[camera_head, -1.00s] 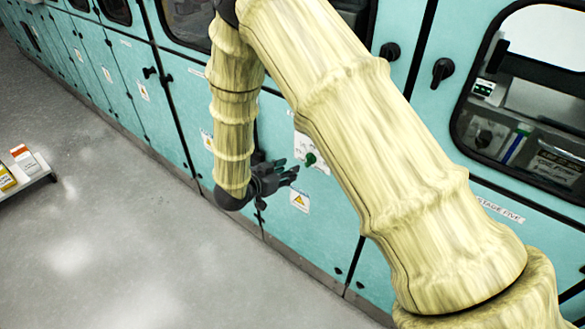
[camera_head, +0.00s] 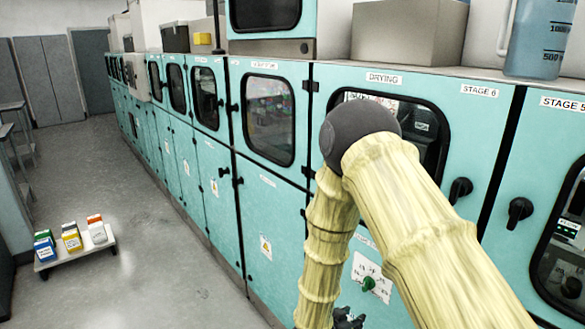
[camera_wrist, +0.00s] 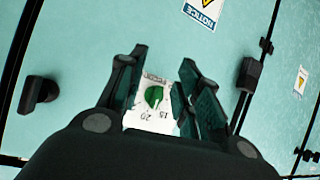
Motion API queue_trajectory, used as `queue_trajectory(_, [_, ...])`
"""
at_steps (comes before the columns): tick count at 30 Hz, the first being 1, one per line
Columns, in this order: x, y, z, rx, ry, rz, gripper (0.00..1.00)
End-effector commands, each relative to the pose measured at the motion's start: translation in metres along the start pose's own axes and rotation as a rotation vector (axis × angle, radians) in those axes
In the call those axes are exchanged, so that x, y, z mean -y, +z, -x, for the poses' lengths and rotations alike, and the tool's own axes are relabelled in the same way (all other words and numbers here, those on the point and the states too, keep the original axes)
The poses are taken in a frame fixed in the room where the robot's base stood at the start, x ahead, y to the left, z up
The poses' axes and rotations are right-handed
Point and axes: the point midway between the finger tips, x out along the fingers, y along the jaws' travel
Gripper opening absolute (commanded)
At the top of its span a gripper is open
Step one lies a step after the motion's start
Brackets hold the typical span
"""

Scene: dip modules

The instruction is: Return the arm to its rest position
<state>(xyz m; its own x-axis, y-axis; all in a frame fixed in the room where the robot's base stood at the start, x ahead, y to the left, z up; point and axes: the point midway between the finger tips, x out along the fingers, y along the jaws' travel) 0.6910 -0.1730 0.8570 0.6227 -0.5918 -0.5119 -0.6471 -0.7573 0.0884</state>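My arm is in its pale yellow ribbed cover, its dark elbow joint raised and its forearm hanging down in front of the teal cabinets (camera_head: 215,190). My gripper (camera_wrist: 163,62) is open and empty in the wrist view, with its dark fingers spread apart. Between the fingers a green dial (camera_wrist: 154,96) on a white numbered plate shows on the cabinet front. I cannot tell how far the fingers are from it. In the head view only a bit of my gripper (camera_head: 348,318) shows at the bottom edge; the same green dial (camera_head: 368,284) is to its upper right.
A low white platform (camera_head: 75,258) with several small boxes stands on the floor at left. Grey floor (camera_head: 150,270) between it and the cabinets is clear. Black knobs (camera_head: 520,211) stick out from the cabinet fronts. A blue container (camera_head: 537,40) stands on top at right.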

Motion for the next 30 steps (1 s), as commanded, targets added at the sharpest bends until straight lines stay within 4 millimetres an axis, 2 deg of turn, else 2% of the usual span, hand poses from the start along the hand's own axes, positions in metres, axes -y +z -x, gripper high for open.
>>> queue_trajectory(1, [-0.016,0.023,-0.007,0.048,-0.027,0.045,0.34])
queue_trajectory(3, [-0.034,0.051,-0.012,0.115,-0.073,0.104,0.34])
queue_trajectory(8, [-0.083,0.121,-0.009,0.290,-0.169,0.233,0.34])
queue_trajectory(13, [-0.143,0.193,0.014,0.502,-0.260,0.357,0.34])
queue_trajectory(18, [-0.205,0.252,0.056,0.717,-0.340,0.460,0.34])
queue_trajectory(21, [-0.235,0.276,0.081,0.823,-0.376,0.503,0.34])
queue_trajectory(24, [-0.257,0.291,0.101,0.900,-0.402,0.534,0.34])
queue_trajectory(27, [-0.269,0.299,0.114,0.946,-0.418,0.551,0.34])
queue_trajectory(30, [-0.274,0.302,0.119,0.964,-0.425,0.557,0.34])
